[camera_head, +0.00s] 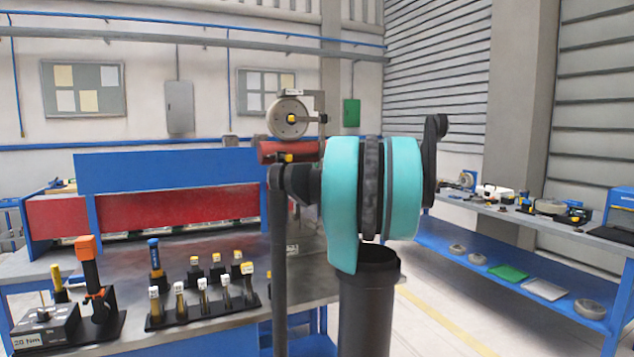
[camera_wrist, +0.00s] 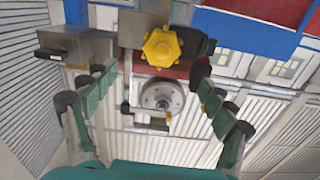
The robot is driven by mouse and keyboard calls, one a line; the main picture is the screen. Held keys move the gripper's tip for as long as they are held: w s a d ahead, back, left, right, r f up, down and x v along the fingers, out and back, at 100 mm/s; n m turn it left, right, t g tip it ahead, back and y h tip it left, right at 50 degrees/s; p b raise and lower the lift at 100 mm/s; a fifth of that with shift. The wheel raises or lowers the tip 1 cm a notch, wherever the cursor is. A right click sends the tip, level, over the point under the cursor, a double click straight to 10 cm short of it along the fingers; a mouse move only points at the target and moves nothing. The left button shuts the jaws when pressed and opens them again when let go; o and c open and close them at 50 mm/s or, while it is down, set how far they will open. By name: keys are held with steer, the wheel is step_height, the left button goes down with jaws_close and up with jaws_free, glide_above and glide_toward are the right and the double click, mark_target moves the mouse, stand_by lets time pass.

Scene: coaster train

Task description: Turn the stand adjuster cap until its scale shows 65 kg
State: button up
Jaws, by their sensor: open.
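A yellow lobed cap (camera_wrist: 162,47), which looks like the adjuster cap, sits at the upper middle of the wrist view. A small yellow knob also shows in the head view (camera_head: 288,158), on the end of a red cylinder (camera_head: 270,151). A round grey dial (camera_wrist: 158,96) with a yellow-ended pointer lies below the cap in the wrist view; it stands above the red cylinder in the head view (camera_head: 287,117). My gripper (camera_wrist: 153,70) is open, its green-padded fingers apart on either side, with nothing between the pads. No scale figures are readable. My gripper is hidden in the head view.
A steel-topped bench (camera_head: 215,330) holds a rack (camera_head: 205,312) of yellow-topped pieces, an orange-handled tool (camera_head: 95,275) and a box marked 20 Nm (camera_head: 45,330). A side shelf (camera_head: 560,222) with tools stands at right. A grey block (camera_wrist: 75,45) is left of the cap.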

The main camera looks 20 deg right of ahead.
steer(key=w, duration=1.2)
steer(key=shift+w+a, duration=0.25)
steer(key=shift+a, duration=0.1)
steer(key=c, duration=1.2)
steer(key=shift+o, duration=0.2)
steer(key=shift+m, duration=0.3)
